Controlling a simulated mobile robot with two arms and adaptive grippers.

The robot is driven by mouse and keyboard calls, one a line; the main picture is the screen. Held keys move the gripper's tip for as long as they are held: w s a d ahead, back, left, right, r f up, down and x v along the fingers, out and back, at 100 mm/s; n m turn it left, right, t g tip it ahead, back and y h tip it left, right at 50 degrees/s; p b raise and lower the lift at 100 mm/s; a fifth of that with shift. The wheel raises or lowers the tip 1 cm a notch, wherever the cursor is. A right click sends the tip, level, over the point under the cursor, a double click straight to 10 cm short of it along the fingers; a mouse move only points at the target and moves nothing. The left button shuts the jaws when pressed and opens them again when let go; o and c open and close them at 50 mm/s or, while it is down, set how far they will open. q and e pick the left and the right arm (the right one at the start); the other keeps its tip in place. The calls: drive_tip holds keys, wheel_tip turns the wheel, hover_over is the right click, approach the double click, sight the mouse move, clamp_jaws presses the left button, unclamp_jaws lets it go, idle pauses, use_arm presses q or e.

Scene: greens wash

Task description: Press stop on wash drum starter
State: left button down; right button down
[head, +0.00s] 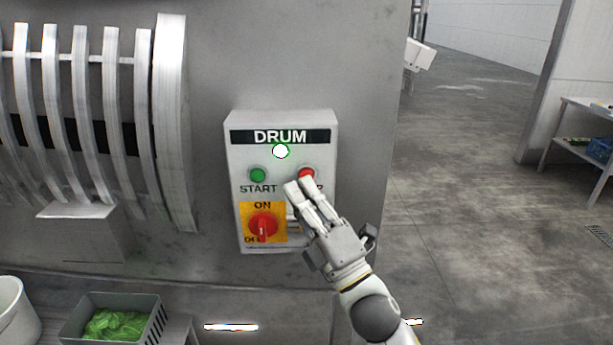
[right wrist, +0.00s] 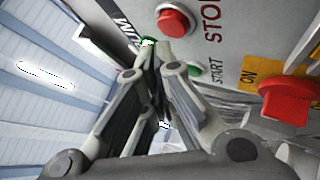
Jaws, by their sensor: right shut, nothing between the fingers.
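The drum starter box (head: 280,120) is fixed to the grey machine wall in the head view, with a lit white-green lamp (head: 280,151) under the DRUM label. The red stop button (head: 306,174) is on its right and the green start button (head: 258,175) on its left. In the right wrist view the stop button (right wrist: 174,21) stands clear of the fingers. My right gripper (head: 298,188) is shut and empty, its fingertips just below the stop button in the head view, hiding part of its label. I cannot tell any contact. My left gripper is not in view.
A red rotary switch (head: 263,227) on a yellow plate sits below the buttons, its handle upright. The slatted drum (head: 172,120) is at left. A grey crate of greens (head: 154,325) stands at lower left. Open floor (head: 470,200) lies to the right.

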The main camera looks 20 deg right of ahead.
drive_tip(key=shift+w, duration=0.15)
idle(0.7)
drive_tip(key=shift+w+d, duration=0.1)
drive_tip(key=shift+w, duration=0.2)
drive_tip(key=shift+w+d, duration=0.15)
drive_tip(key=shift+w, duration=0.25)
idle(0.7)
drive_tip(key=shift+s, duration=0.1)
drive_tip(key=shift+s+a, duration=0.25)
drive_tip(key=shift+s, duration=0.5)
drive_tip(key=s, duration=0.2)
drive_tip(key=s+a, duration=0.1)
drive_tip(key=s, duration=0.1)
drive_tip(key=shift+s+a, duration=0.2)
drive_tip(key=shift+s, duration=0.2)
